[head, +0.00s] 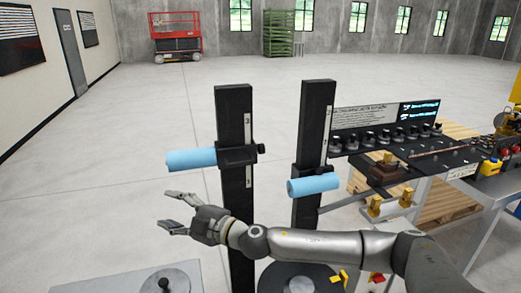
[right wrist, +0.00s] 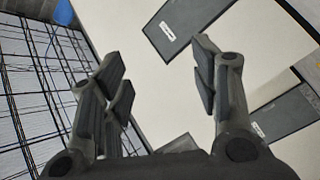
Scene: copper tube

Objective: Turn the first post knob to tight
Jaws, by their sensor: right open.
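Two black upright posts stand in the head view, the left post (head: 233,105) and the right post (head: 317,110). Each has a light scale strip and a black sliding clamp. The left post's clamp has a small black knob (head: 261,148) on its right side; the right post's clamp has a similar dark knob (head: 329,168). Blue cylinders (head: 190,160) (head: 313,186) stick out from the clamps. My right gripper (head: 164,209) is open and empty, left of the left post and below its blue cylinder, touching neither. Its spread fingers also show in the right wrist view (right wrist: 158,80). My left gripper is not seen.
My right arm crosses in front of both posts' lower parts. A workbench (head: 420,165) with a row of dark knobs and a sign stands at right. A round-knobbed grey plate (head: 130,284) is at bottom left.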

